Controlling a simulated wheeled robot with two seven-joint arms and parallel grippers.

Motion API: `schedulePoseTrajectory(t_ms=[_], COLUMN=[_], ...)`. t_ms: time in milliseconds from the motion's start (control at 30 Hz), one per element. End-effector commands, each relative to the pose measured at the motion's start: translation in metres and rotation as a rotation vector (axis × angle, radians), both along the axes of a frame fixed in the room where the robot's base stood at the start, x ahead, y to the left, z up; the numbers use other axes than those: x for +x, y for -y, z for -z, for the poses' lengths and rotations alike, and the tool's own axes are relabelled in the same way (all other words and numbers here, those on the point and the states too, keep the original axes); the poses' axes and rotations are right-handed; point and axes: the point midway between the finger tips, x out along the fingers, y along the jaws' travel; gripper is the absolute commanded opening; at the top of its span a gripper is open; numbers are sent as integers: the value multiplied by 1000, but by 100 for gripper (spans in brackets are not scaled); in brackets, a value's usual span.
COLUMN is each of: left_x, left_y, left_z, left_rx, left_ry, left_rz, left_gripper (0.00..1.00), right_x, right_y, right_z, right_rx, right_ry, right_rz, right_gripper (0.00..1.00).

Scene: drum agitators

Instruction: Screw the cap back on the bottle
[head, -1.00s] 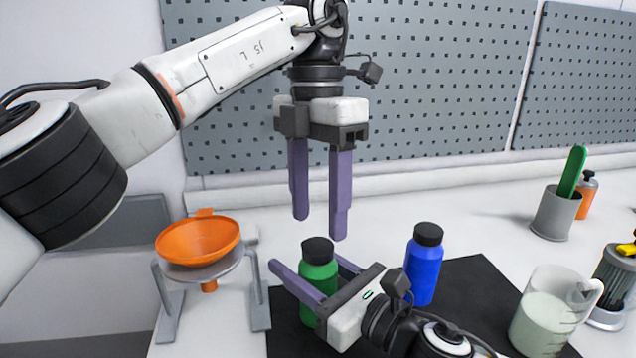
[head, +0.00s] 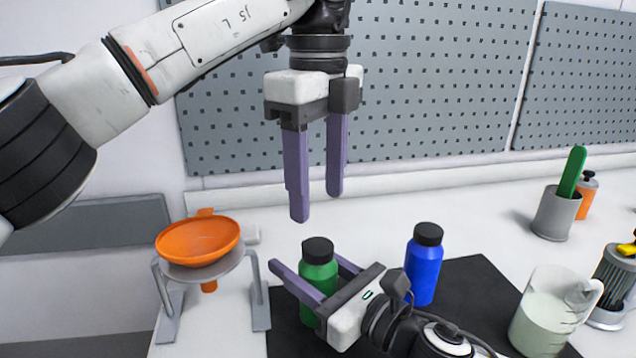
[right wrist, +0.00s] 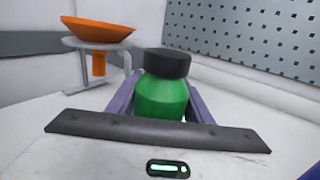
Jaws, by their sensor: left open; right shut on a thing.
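A green bottle (head: 318,274) stands upright on the black mat, with a black cap (head: 317,250) sitting on its top. My right gripper (head: 306,272) is shut on the green bottle, one finger on each side of its body. The right wrist view also shows the bottle (right wrist: 162,97) and its cap (right wrist: 167,62) between the fingers. My left gripper (head: 318,205) is open and empty, pointing down, above the cap and apart from it. Whether the cap is threaded tight cannot be seen.
A blue bottle (head: 423,272) with a black cap stands to the right on the black mat (head: 478,285). An orange funnel (head: 197,241) sits in a grey stand at the left. A beaker (head: 548,318) and a grey cup (head: 556,214) stand at the right.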

Motion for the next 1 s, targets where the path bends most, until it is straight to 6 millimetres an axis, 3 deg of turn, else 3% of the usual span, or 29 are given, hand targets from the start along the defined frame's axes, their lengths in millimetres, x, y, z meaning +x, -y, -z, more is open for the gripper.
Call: schedulePoseTrajectory(t_ms=[467,1000], left_x=[0,0], left_y=[0,-1], left_z=[2,72], left_rx=[0,0], left_ry=[1,0], left_rz=[-34,-33], left_gripper=[52,52], right_x=[0,0], right_y=[0,0], right_z=[1,1], right_rx=[0,0], right_ry=[-1,-1], right_rz=[-1,-1], right_gripper=[0,0])
